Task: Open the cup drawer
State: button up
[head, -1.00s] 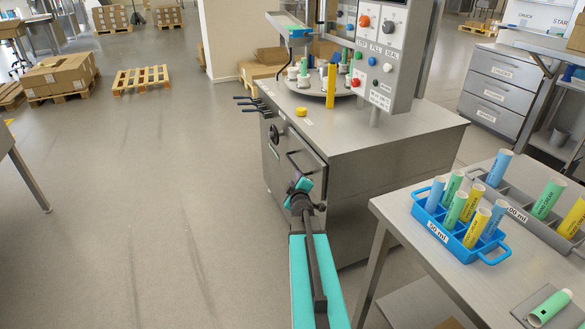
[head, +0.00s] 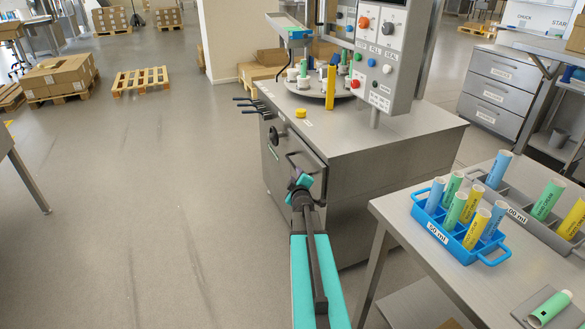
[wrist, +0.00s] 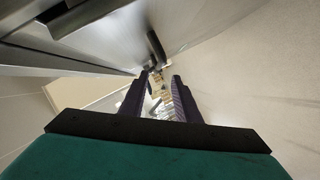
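The grey steel machine cabinet (head: 340,190) stands in the middle of the head view, with dark handles on its left-hand front. I cannot read a label that marks the cup drawer. A dark bar handle (head: 296,157) on this front is just above my gripper (head: 300,180). In the wrist view my gripper (wrist: 160,76) has its two dark fingers apart with nothing between them. A dark handle (wrist: 156,46) on the steel front lies just beyond the fingertips. The fingertips are mostly hidden in the head view.
The table (head: 395,215) at right holds a blue rack (head: 448,237) of coloured tubes. Dark levers (head: 250,104) stick out from the cabinet's left corner. A labelled drawer unit (head: 493,90) stands at back right. The floor (head: 150,200) left of the cabinet is clear.

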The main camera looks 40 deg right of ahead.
aim_at(294, 165)
jog(key=shift+x, duration=5.6)
grip_shut()
jog(key=shift+a+f, duration=0.15)
jog(key=shift+a, duration=0.05)
jog(key=shift+d, duration=0.1)
